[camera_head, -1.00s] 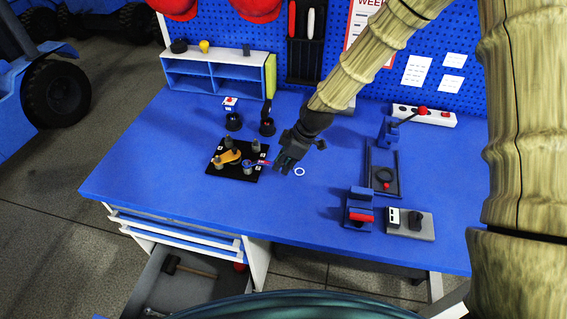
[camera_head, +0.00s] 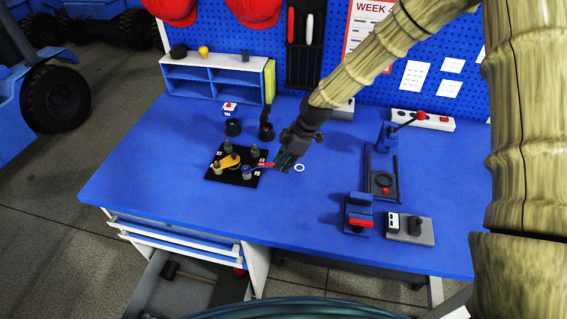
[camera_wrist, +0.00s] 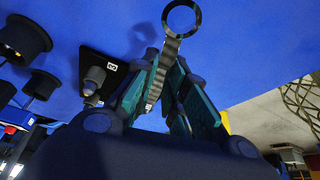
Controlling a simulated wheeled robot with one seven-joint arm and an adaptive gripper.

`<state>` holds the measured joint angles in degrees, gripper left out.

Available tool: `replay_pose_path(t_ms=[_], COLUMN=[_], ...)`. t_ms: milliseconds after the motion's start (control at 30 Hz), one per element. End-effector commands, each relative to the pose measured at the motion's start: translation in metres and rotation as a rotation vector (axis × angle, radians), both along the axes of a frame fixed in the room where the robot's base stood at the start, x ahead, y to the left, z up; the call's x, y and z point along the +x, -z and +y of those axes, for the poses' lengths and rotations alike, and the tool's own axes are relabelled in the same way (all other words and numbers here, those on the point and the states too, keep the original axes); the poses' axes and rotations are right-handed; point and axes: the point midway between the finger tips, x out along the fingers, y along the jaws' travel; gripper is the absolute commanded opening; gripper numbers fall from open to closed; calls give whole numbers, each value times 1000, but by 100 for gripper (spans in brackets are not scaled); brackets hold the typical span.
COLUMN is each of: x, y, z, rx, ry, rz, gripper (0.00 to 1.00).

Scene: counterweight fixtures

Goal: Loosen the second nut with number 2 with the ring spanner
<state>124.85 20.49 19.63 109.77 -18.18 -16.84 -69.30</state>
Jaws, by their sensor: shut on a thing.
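The black plate (camera_head: 219,177) carries several upright posts with nuts, an orange-yellow piece (camera_head: 229,160) and a blue piece (camera_head: 246,173). Its small labels are too blurred in the head view to tell which nut is number 2. My gripper (camera_head: 280,164) is low over the table at the plate's right side. In the wrist view it is shut on the grey ring spanner (camera_wrist: 181,18), whose ring end sticks out beyond the fingers. Part of the plate (camera_wrist: 100,59), with a label and a post (camera_wrist: 94,81), shows left of the fingers. I cannot see the spanner around any nut.
Two black cups (camera_head: 233,128) (camera_head: 267,132) stand behind the plate. A blue shelf (camera_head: 215,78) is at the back left. Fixtures with red parts (camera_head: 360,222) (camera_head: 383,180) stand to the right. The front middle of the table is clear.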

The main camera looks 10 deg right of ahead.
Motion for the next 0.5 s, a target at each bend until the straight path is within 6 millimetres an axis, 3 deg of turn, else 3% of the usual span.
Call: replay_pose_path(t_ms=[500], x=[8], y=[0], z=[-1], rx=[1], ry=[-67], rz=[1], gripper=[0])
